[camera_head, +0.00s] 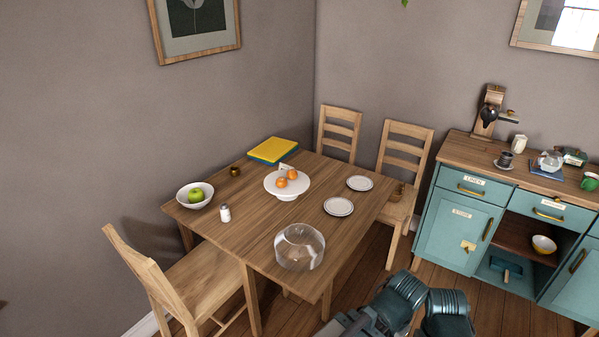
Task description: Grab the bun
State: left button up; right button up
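Two round orange-brown pieces (287,178) sit on a white cake stand (272,187) near the middle of the wooden table (240,235). They are small in the picture, and I cannot tell for sure whether they are buns or fruit. A small white card stands just behind them. A clear glass dome (299,248) stands apart from the stand, near the table's front edge. Only dark links of my own arm show at the bottom, well short of the table. Neither gripper's fingers are in view.
A white bowl with a green apple (195,195), a shaker (225,213), two plates (339,206) and a yellow book (272,149) are on the table. A teal cabinet (455,229) is at right.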

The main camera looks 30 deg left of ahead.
aim_at(291, 174)
jog(key=i+u, duration=0.35)
jog(key=i, duration=0.2)
jog(key=i+l+u, duration=0.4)
jog(key=i, duration=0.15)
jog(key=i+l+u, duration=0.35)
jog(key=i, duration=0.15)
jog(key=j, duration=0.1)
